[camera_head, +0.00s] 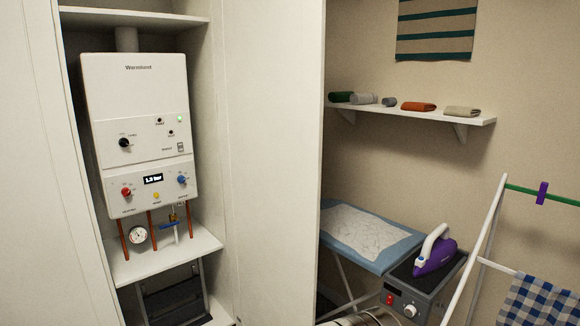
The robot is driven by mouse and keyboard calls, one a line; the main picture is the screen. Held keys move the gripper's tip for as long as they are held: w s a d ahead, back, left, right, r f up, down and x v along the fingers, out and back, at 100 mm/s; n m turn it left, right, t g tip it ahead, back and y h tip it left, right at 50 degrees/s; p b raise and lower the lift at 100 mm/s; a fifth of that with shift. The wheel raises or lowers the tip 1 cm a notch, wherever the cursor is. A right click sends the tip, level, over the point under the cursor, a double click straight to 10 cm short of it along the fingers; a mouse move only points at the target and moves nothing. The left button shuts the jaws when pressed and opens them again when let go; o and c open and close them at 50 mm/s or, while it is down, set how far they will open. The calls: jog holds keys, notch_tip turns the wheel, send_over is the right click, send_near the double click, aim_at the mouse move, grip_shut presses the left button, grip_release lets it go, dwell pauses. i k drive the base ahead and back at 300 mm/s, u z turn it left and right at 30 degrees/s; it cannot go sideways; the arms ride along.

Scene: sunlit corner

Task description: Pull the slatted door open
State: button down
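No slatted door can be made out in the head view. A tall plain white panel (35,170) stands at the left edge, and another tall white panel (272,160) stands right of the open cupboard. Neither shows slats, and I cannot tell if either is a door. Between them the cupboard is open, with a white boiler (140,130) inside. My gripper is not in view.
A shelf (218,243) with copper pipes and a gauge (137,234) is below the boiler. At right are an ironing board (395,250), a purple iron (436,252) on a grey unit, a drying rack (475,250) and a wall shelf (470,120).

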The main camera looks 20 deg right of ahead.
aim_at(269, 54)
jog(key=z, duration=0.05)
jog(key=i, duration=1)
jog(key=u, duration=0.05)
